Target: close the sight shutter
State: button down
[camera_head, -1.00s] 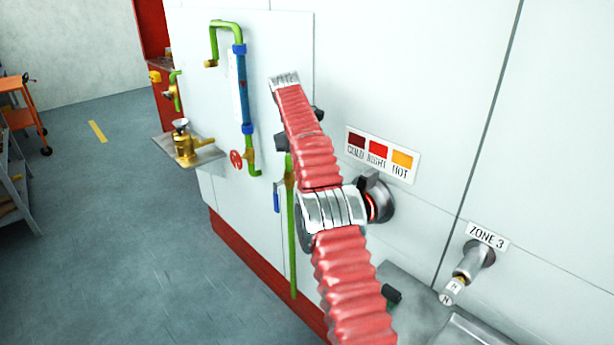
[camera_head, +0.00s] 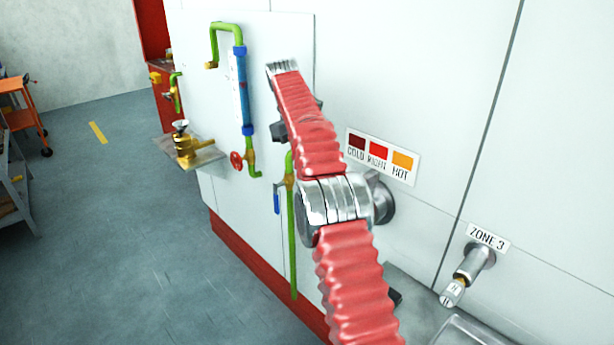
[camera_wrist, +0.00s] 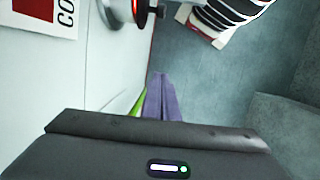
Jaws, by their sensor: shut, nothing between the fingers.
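My gripper (camera_wrist: 161,98) shows there as two purple-grey fingers, shut together and empty, apart from the port.
The colour plate (camera_head: 382,156) is above the port. A green pipe with a blue handle (camera_head: 277,198) and a red handwheel (camera_head: 236,160) are to the left. The ZONE 3 fitting (camera_head: 474,263) sticks out at lower right. Open floor (camera_head: 130,220) lies at left.

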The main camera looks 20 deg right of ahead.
jog(key=s+a+r+m+t, duration=0.15)
jog(key=s+a+r, duration=0.3)
jog(key=s, duration=0.45)
jog(key=s+a+r+m+t, duration=0.1)
jog(key=s+a+r+t, duration=0.2)
jog(key=s+r, duration=0.4)
jog(key=s+a+f+t, duration=0.1)
jog(key=s+f, duration=0.3)
jog(key=s, duration=0.3)
jog(key=s+a+f+m+t+y, duration=0.1)
jog(key=s+a+f, duration=0.1)
jog(key=s+f, duration=0.3)
jog(key=s+a+f+m+t, duration=0.1)
jog(key=s+f, duration=0.3)
jog(key=s, duration=0.7)
jog(key=shift+s+a+f+y, duration=0.2)
jog(key=shift+a+f+y, duration=0.05)
jog(key=shift+f+y, duration=0.15)
